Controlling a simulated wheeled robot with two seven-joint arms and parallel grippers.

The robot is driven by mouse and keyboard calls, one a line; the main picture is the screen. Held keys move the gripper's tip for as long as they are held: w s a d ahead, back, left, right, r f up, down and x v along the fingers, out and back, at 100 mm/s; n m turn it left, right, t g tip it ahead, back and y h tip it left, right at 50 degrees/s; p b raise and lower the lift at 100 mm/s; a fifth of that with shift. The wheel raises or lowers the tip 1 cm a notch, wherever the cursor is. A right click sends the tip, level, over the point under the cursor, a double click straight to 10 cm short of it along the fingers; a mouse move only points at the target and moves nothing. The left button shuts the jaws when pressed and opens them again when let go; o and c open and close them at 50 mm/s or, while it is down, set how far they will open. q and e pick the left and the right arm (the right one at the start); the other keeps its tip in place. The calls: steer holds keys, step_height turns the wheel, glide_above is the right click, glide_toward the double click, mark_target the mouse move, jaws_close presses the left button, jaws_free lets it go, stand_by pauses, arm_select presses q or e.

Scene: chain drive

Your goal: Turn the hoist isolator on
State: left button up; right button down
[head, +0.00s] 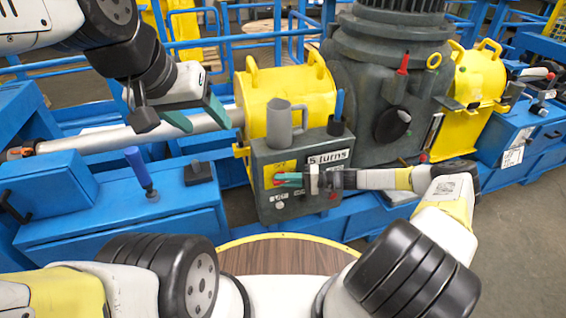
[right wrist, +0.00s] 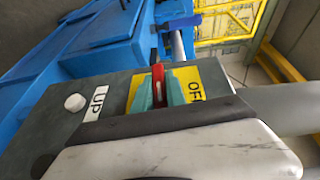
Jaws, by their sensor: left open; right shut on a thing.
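The isolator is a red handle (right wrist: 158,73) on a yellow plate (right wrist: 212,74) marked OFF, on a dark grey control box (head: 265,213). In the right wrist view the handle stands between the teal fingers of my right gripper (right wrist: 165,90), which is shut on it. In the head view this gripper (head: 288,179) reaches the box face from the right and hides most of the handle; the yellow plate (head: 280,167) shows behind. My left gripper (head: 198,116) is open and empty, up and left of the box, in front of a grey pipe.
A grey mug (head: 280,125) and a dark cup (head: 338,125) stand on the box. A white button (right wrist: 75,102) sits by an UP label (right wrist: 95,104). A blue-handled lever (head: 138,165) rises from the blue cabinet at left. A large grey machine (head: 370,90) stands behind at right.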

steer(key=shift+y, duration=0.6)
steer(key=c, duration=1.4)
jaws_free()
steer(key=shift+o, duration=0.2)
steer(key=shift+d, duration=0.1)
steer(key=d, duration=0.7)
steer(key=shift+s+d, duration=0.25)
steer(key=shift+s, duration=0.05)
steer(key=s+d+r+n+g+h, duration=0.1)
steer(key=s+r+h, duration=0.35)
steer(key=r, duration=0.45)
steer(key=s+d+r+n+h, duration=0.1)
steer(key=s+r+h, duration=0.3)
steer(key=r, duration=0.6)
steer(key=s+d+r+n+g+h, duration=0.1)
steer(key=s+d+r+n+h, duration=0.1)
steer(key=r+h, duration=0.55)
steer(key=s+d+r+m+t, duration=0.2)
steer(key=s+r+t, duration=0.4)
steer(key=s+r, duration=0.9)
steer(key=shift+s+d+r+m+t, duration=0.15)
steer(key=shift+s+d+m+t, duration=0.2)
steer(key=shift+s, duration=0.25)
